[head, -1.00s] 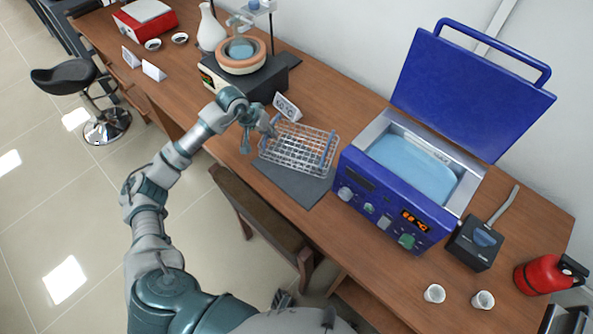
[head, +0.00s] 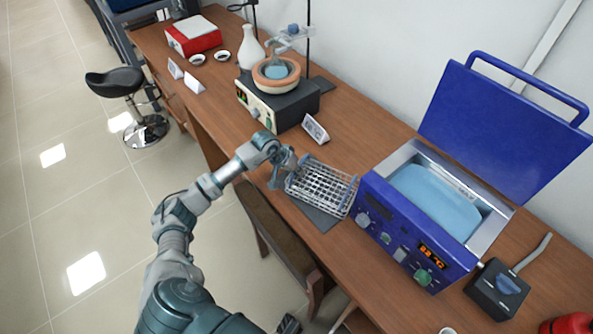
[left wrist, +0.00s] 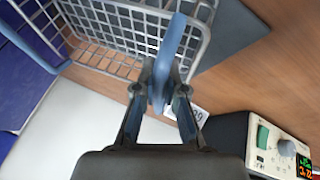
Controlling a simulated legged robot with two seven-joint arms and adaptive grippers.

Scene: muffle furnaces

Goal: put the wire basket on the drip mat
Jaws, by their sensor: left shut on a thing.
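The wire basket (head: 322,187) is a light grey wire rack with blue handles, in the head view left of the blue water bath. My left gripper (head: 285,172) is shut on the basket's blue handle at its left end. In the left wrist view the fingers (left wrist: 160,95) close around the blue handle, and the basket (left wrist: 115,38) extends beyond them. The dark grey drip mat (head: 316,216) lies flat on the bench, partly hidden under the basket. It also shows in the left wrist view (left wrist: 228,35). I cannot tell whether the basket touches the mat.
The blue water bath (head: 395,235) with its lid raised stands close to the basket's right end. A small white display (head: 315,128) stands behind the basket. A hotplate with a bowl (head: 275,95) is farther left. A wooden chair (head: 270,230) is at the bench front.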

